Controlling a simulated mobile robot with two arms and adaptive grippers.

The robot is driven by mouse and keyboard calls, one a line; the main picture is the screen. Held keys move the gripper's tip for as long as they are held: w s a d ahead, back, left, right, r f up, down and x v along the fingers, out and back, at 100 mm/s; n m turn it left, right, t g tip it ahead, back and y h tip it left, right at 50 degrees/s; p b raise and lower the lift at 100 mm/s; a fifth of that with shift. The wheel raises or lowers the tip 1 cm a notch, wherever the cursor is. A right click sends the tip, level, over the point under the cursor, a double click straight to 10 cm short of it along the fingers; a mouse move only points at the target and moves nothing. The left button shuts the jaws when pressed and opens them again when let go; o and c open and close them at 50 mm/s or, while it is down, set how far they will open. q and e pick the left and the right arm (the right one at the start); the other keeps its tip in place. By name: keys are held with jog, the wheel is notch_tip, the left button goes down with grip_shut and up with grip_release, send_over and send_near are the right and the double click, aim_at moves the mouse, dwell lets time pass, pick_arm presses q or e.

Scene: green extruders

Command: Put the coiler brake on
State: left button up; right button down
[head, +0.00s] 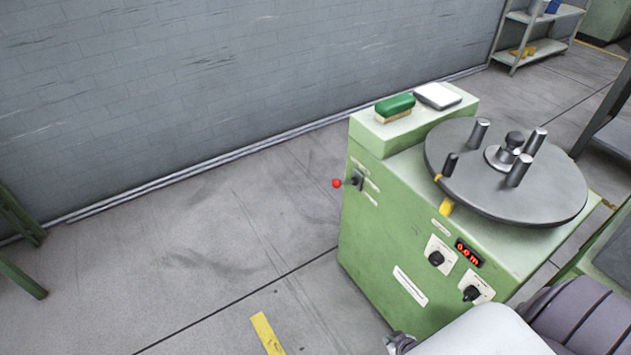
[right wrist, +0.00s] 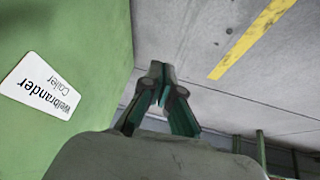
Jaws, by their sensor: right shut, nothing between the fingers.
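The green coiler (head: 385,235) stands on the floor, with a round dark grey disc (head: 480,190) on top. A short black handle (head: 450,164) stands upright at the disc's left rim, and a yellow piece (head: 446,206) shows just below the rim. A red ball knob (head: 337,183) sticks out at the coiler's left side by a black switch box (head: 356,180). I cannot tell which of these is the brake. My right gripper (head: 397,341) is low by the coiler's front, shut and empty; the right wrist view shows its fingers (right wrist: 155,88) together. My left gripper is out of view.
Several metal pegs (head: 519,170) stand on the disc. A green brush (head: 395,107) and a white-topped box (head: 438,96) lie on the coiler's rear ledge. The floor (head: 200,270) to the left is clear.

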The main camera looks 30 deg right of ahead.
aim_at(345, 182)
jog(key=w+d+r+m+t+b, duration=0.1)
jog(key=w+d+r+t+b, duration=0.15)
jog(key=w, duration=0.35)
jog(key=w+d+r+t+b, duration=0.1)
jog(key=w+d+r, duration=0.3)
jog(key=w, duration=0.3)
jog(key=w+d+r+t+b, duration=0.25)
jog(key=w+r, duration=0.25)
jog(key=r, duration=0.3)
jog(key=w+d+r+t+b, duration=0.1)
jog(key=w+r+t+b, duration=0.15)
jog(key=w+r, duration=0.4)
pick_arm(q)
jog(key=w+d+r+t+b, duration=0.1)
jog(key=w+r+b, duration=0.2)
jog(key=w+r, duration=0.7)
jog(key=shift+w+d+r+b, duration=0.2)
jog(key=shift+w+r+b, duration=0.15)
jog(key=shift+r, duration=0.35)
pick_arm(e)
jog(key=w+a+r+t+y, duration=0.1)
jog(key=r, duration=0.6)
jog(key=w+a+r+t+y, duration=0.1)
jog(key=w+a+r+t, duration=0.1)
jog(key=r, duration=0.5)
jog(key=shift+w+a+r+y, duration=0.15)
jog(key=shift+a+y, duration=0.05)
jog(key=shift+y, duration=0.2)
